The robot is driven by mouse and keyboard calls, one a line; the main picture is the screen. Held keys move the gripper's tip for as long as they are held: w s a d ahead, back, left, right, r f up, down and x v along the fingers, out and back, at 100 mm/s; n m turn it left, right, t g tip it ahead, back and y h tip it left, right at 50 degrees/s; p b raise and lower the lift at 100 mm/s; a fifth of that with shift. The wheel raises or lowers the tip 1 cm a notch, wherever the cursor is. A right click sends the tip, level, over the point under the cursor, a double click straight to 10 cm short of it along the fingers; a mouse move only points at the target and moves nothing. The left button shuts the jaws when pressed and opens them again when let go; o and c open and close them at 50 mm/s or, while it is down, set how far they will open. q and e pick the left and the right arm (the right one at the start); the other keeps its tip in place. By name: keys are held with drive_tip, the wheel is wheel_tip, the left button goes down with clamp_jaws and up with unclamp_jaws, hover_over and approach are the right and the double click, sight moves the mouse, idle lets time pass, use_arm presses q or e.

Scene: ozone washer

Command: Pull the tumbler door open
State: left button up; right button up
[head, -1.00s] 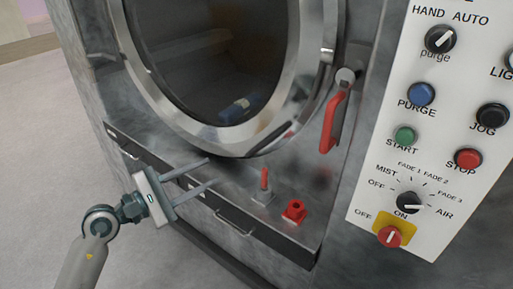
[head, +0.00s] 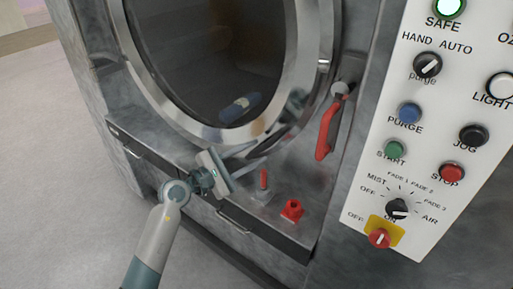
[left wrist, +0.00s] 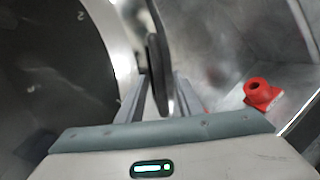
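The round tumbler door (head: 135,55) has a shiny metal ring and dark glass, and looks closed. My left gripper (head: 262,148) reaches in from the left, its fingers pointing at the lower right of the ring. In the left wrist view, its two fingers (left wrist: 160,95) are apart. A dark upright bar (left wrist: 156,62), perhaps the door's handle, stands between them beside the ring (left wrist: 122,50). I cannot tell whether the fingers touch it. A red lever (head: 327,132) hangs right of the door. My right gripper is not in view.
A ledge below the door bears a small red-tipped lever (head: 264,180) and a red fitting (head: 291,210), close to my left gripper. A white control panel (head: 430,130) stands at the right. The floor (head: 70,220) at the left is clear.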

use_arm(q)
drive_tip(key=shift+w+d, duration=0.45)
drive_tip(key=shift+d, duration=0.1)
clamp_jaws()
